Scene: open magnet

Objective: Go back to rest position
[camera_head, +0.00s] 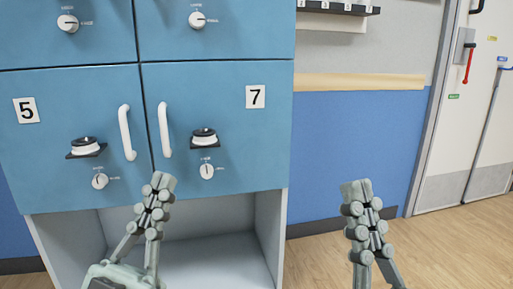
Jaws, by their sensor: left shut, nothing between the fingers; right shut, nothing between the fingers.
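My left gripper (161,183) is in the lower middle-left of the head view, in front of the lower part of the blue cabinet (70,190). It is shut and empty, its fingers pointing up. My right gripper (356,189) is to the right, in front of the blue wall and wood floor. It is shut and empty, fingers also up. Neither gripper holds anything. Contact with the cabinet cannot be told from this view.
Cabinet doors 5 (25,111) and 7 (256,97) are shut, with white vertical handles (127,133) (164,130), black-and-white knobs (85,146) (204,138) and small dials. An open white recess (215,250) lies below. A door with a red handle (468,66) stands at right. The floor (450,245) there is clear.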

